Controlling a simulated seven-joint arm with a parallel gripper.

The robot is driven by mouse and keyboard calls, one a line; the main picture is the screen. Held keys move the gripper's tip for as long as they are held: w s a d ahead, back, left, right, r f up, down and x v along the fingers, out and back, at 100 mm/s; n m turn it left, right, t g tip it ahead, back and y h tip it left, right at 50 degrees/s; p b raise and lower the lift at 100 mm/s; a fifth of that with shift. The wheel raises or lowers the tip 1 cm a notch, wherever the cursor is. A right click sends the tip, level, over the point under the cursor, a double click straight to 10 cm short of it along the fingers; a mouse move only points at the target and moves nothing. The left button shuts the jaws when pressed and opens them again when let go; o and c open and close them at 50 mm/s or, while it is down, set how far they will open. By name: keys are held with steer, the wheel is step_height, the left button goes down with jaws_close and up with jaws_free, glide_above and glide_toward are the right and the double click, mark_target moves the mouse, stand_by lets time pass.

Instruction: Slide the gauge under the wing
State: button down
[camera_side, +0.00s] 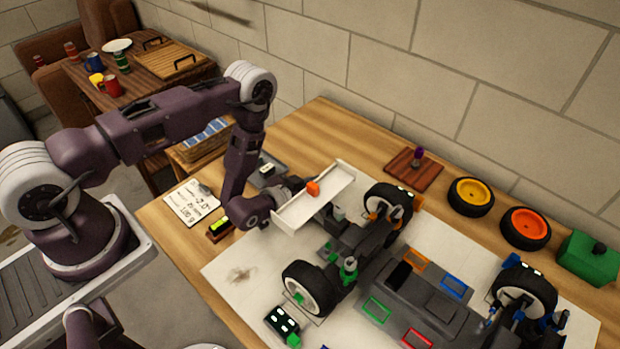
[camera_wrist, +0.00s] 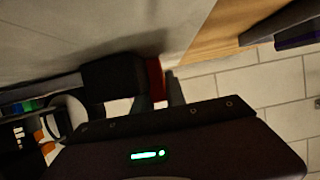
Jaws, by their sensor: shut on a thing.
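The white wing (camera_side: 325,198) stands above the rear of the racecar in the side view, with a small orange block (camera_side: 313,188) on top. My gripper reaches in at the wing's left end, its fingertips hidden there. In the wrist view my gripper (camera_wrist: 160,96) is shut on a dark piece with a red end (camera_wrist: 155,78), which seems to be the gauge. Its lie relative to the wing's underside cannot be told. The racecar (camera_side: 430,295) sits on the pale mat with its black wheels on.
A wooden block with a purple knob (camera_side: 415,168), yellow (camera_side: 471,196) and orange (camera_side: 525,228) wheels and a green can (camera_side: 588,259) line the wall side.

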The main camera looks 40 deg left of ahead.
steer(key=shift+d, duration=0.35)
steer(key=c, duration=1.4)
jaws_free()
steer(key=shift+o, duration=0.2)
